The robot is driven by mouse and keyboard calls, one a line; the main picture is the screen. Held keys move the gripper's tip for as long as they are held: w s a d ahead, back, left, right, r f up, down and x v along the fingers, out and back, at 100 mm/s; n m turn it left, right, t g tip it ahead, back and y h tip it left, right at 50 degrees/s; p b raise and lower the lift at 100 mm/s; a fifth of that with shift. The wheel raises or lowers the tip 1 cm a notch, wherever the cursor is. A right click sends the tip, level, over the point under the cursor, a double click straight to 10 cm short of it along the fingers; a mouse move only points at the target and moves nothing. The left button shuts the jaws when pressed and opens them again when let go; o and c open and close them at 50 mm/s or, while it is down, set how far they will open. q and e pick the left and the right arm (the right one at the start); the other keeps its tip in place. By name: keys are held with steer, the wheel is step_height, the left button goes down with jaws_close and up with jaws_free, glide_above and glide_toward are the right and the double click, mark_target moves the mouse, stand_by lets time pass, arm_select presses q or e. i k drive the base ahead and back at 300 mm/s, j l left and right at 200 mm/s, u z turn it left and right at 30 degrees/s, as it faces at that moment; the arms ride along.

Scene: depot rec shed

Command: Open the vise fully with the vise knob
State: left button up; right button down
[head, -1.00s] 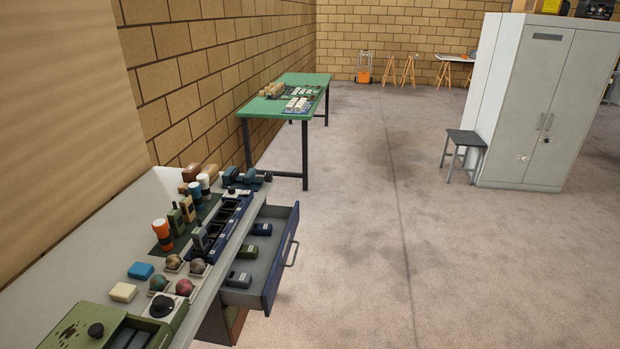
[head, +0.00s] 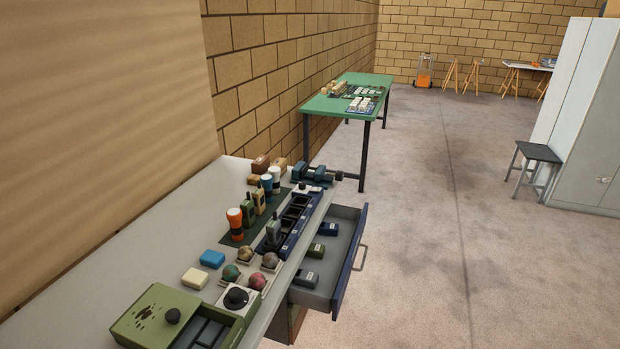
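The blue vise (head: 312,172) sits at the far right end of the near workbench, beyond the row of radios and torches. A dark round vise knob (head: 339,176) shows at its right end, near the bench's edge. The vise is small in the picture, and I cannot tell how far its jaws are apart. Neither of my grippers is in view.
The grey workbench (head: 150,235) holds a green box (head: 160,312), several balls, blocks, torches and radios. A drawer (head: 350,262) stands open on its right side, jutting over the floor. A green table (head: 345,84) stands beyond.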

mark_target(339, 174)
steer(key=i+l, duration=1.05)
steer(key=i, duration=0.15)
steer(key=i+l, duration=1)
steer(key=i, duration=0.2)
steer(key=u, duration=0.45)
steer(key=i+l+u, duration=0.1)
steer(key=u, duration=0.75)
steer(key=l+u, duration=0.15)
steer(key=u, duration=0.75)
steer(key=i+l, duration=0.05)
steer(key=l, duration=0.05)
